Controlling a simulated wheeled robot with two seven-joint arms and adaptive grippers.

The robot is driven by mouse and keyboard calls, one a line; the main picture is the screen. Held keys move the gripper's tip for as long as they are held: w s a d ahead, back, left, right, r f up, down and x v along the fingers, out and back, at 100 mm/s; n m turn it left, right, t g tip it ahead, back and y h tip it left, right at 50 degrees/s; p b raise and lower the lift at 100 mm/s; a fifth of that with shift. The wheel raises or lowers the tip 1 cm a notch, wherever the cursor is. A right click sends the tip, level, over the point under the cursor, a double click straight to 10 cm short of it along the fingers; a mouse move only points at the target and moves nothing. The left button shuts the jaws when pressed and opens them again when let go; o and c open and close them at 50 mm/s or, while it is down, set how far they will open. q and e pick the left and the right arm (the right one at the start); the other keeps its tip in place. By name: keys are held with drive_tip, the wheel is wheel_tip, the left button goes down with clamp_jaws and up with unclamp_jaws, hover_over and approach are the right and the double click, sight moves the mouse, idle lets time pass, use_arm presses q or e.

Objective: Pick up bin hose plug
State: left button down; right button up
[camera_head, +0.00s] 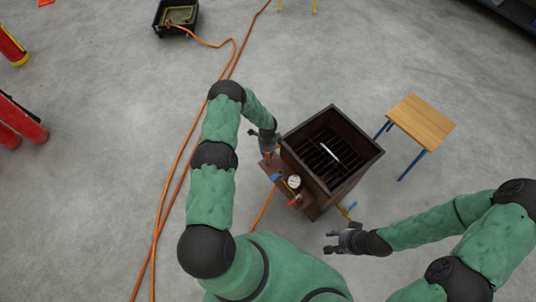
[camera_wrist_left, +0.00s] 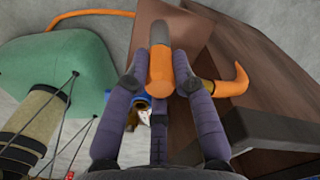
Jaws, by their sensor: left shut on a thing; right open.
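The bin (camera_head: 331,155) is a dark brown open box with a black slatted grate inside. A pressure gauge (camera_head: 294,181) and a red-handled valve (camera_head: 294,200) sit on its near side. My left gripper (camera_head: 268,143) is at the bin's left side. In the left wrist view my left gripper's purple fingers are shut on the hose plug (camera_wrist_left: 160,62), an orange piece with a grey end. Whether the plug is still seated in the bin cannot be told. My right gripper (camera_head: 340,241) is open and empty, in front of the bin and apart from it.
A wooden stool (camera_head: 421,121) with blue legs stands right of the bin. Orange hoses (camera_head: 184,160) run along the floor at left to a black tray (camera_head: 176,17). Red cylinders (camera_head: 20,118) lie at far left.

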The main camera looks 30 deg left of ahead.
use_arm(q)
drive_tip(key=shift+w+d+r, duration=0.15)
drive_tip(key=shift+w, duration=0.05)
drive_tip(key=shift+w+r, duration=0.1)
drive_tip(key=shift+r, duration=0.1)
drive_tip(key=r, duration=0.1)
drive_tip(key=r+p, duration=0.1)
drive_tip(key=r, duration=0.1)
drive_tip(key=shift+d+r, duration=0.15)
drive_tip(key=shift+d, duration=0.1)
drive_tip(key=s+d+r+p, duration=0.3)
drive_tip(key=s+d+r, duration=0.4)
drive_tip(key=d+r, duration=0.2)
drive_tip(key=d, duration=0.2)
drive_tip(key=shift+d, duration=0.4)
drive_tip(key=shift+w+f, duration=0.1)
